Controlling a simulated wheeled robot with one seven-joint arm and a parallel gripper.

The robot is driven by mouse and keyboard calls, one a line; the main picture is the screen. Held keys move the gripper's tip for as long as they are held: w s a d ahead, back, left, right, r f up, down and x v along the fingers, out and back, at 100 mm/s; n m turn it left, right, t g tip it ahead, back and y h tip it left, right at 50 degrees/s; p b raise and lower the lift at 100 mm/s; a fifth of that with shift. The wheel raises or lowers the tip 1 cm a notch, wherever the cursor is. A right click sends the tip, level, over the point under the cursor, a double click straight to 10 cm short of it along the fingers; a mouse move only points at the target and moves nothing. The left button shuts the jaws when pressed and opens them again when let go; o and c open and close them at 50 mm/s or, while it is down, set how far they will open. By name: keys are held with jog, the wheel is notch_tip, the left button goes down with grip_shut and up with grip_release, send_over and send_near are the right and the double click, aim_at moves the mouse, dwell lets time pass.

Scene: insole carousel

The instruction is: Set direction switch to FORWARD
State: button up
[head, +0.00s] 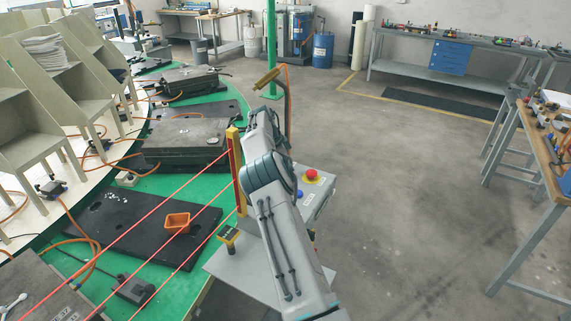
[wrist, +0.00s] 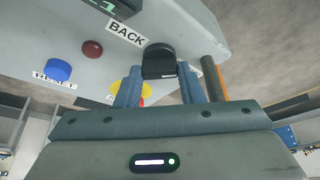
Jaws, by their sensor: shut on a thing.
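The direction switch (wrist: 158,62) is a black knob on the grey control box (wrist: 205,28). In the wrist view it sits between the two blue fingers of my gripper (wrist: 161,86), which are closed on it. A white BACK label (wrist: 126,34) is beside the knob. Another label is mostly hidden by the left finger, and I see no readable FORWARD label. Which way the switch points I cannot tell. In the head view the control box (head: 318,189) stands right of my arm, which hides my gripper and the knob.
The box also carries a dark red button (wrist: 92,48), a blue button (wrist: 58,70) and a red stop button (head: 311,175) on a yellow ring. A yellow light-curtain post (head: 236,170) with red beams stands left of my arm, beside the green carousel table. Floor to the right is clear.

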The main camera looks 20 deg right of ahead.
jog(key=o, duration=1)
notch_tip(320, 180, up, 4)
jog(key=shift+r+b, duration=0.1)
jog(key=shift+b, duration=0.7)
jog(key=s+d+r+b, duration=0.1)
jog(key=s+d+r, duration=0.1)
jog(key=s+d+r+b, duration=0.2)
jog(key=s+d, duration=0.1)
jog(key=s+d+r+b, duration=0.1)
jog(key=s+d+r, duration=0.1)
jog(key=s+d, duration=0.1)
jog(key=shift+s+r, duration=0.2)
jog(key=shift+r, duration=0.2)
